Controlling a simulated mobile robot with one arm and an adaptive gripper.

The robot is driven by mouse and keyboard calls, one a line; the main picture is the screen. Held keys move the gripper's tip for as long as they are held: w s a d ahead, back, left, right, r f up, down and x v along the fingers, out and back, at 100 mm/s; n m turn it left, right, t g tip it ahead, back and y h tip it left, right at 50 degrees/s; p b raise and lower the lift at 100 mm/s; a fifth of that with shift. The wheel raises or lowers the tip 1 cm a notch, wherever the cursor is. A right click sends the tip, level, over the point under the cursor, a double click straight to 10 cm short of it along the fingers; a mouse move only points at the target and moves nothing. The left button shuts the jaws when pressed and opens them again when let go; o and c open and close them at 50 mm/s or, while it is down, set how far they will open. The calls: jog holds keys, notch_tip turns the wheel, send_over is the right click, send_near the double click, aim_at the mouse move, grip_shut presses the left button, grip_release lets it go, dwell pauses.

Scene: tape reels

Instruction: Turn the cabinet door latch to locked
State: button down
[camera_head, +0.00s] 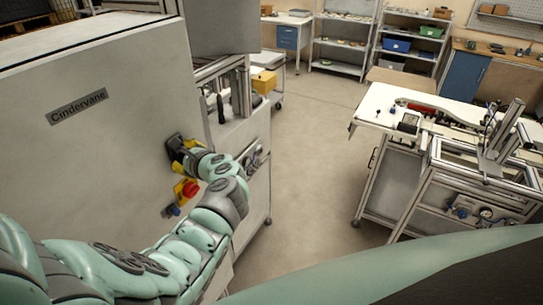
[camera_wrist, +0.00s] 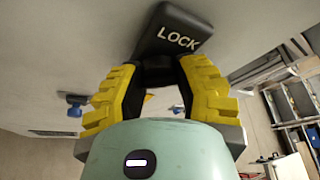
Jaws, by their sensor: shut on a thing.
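The pale cabinet (camera_head: 105,130) stands at the left of the head view with its flat front facing my arm. Its latch has a black plate (camera_wrist: 178,32) marked "LOCK", seen large at the top of the wrist view. My gripper (camera_wrist: 157,72) has yellow fingers on either side of the dark latch part just below the plate, and it is shut on it. In the head view my gripper (camera_head: 181,155) is against the cabinet front, at the black plate. The fingers hide most of the latch handle, so I cannot tell its angle.
A red button (camera_head: 188,189) on a yellow box and a blue knob (camera_head: 172,210) sit below the latch, close to my arm. A workbench (camera_head: 395,97) with equipment stands at the right. The floor (camera_head: 315,150) between is clear.

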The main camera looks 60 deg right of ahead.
jog(key=f+n+b, duration=0.1)
jog(key=n+b, duration=0.1)
jog(key=b, duration=0.3)
jog(key=shift+w+a+f+t+h, duration=0.1)
jog(key=shift+a+f+t+h, duration=0.1)
jog(key=shift+t+h, duration=0.15)
jog(key=n+b, duration=0.1)
jog(key=b, duration=0.3)
jog(key=n+t+h+b, duration=0.1)
jog(key=n+b, duration=0.1)
jog(key=b, duration=0.3)
jog(key=shift+d+h, duration=0.1)
jog(key=shift+h, duration=0.15)
jog(key=n+t+b, duration=0.1)
jog(key=n+b, duration=0.1)
jog(key=b, duration=0.3)
jog(key=shift+r+n+h+b, duration=0.15)
jog(key=shift+n+h+b, duration=0.15)
jog(key=shift+b, duration=0.05)
jog(key=shift+r+n+b, duration=0.2)
jog(key=shift+n+b, duration=0.2)
jog(key=shift+b, duration=0.5)
jog(key=shift+r, duration=0.15)
jog(key=c, duration=0.6)
grip_release()
jog(key=shift+r, duration=0.1)
